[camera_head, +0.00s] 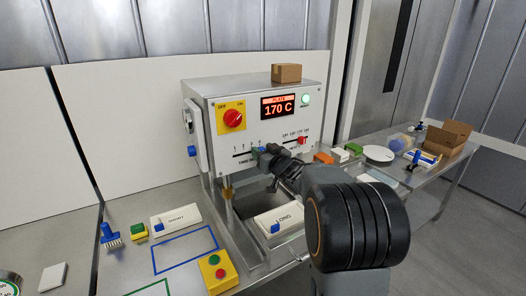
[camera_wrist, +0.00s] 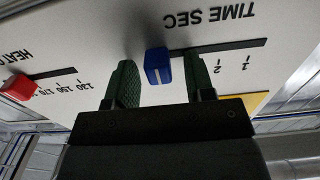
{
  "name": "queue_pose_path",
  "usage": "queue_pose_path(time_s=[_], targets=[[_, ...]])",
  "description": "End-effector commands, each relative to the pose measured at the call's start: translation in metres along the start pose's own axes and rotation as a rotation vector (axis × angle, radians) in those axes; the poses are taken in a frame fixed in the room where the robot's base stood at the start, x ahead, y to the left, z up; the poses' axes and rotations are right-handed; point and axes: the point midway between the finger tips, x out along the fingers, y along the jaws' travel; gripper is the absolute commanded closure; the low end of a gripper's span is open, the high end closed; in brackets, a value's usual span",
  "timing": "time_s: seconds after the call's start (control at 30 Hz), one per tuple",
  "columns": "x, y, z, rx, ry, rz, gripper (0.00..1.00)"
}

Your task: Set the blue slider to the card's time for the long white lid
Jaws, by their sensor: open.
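The blue slider (camera_wrist: 158,66) sits on the TIME SEC slot of the white panel. In the wrist view, which is upside down, it lies between the two green fingers of my open gripper (camera_wrist: 160,75), with gaps on both sides. The scale marks 1 and 2 show; marks near the slider are hidden. The long white lid (camera_head: 292,217), marked LONG, lies below the machine's front, partly behind my arm. I cannot make out a card with times.
The machine (camera_head: 205,100) shows 170 C on its display (camera_head: 278,106), with a lit green lamp (camera_head: 305,99). A red heat slider (camera_wrist: 18,87) is beside the time slot. A SHORT lid (camera_head: 176,220), brush (camera_head: 110,236) and red-green button box (camera_head: 217,272) stand at left.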

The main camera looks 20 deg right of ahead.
Motion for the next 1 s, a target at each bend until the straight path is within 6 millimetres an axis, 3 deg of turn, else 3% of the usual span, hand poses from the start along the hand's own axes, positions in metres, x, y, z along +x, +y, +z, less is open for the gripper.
queue_pose_path(time_s=[0.23, 0.73, 1.0], targets=[[0.0004, 0.0000, -0.0001, 0.000, 0.000, 0.000, 0.51], [0.0001, 0.0000, -0.0003, 0.000, 0.001, 0.000, 0.99], [0.0001, -0.0004, -0.0002, -0.001, 0.001, 0.000, 1.00]])
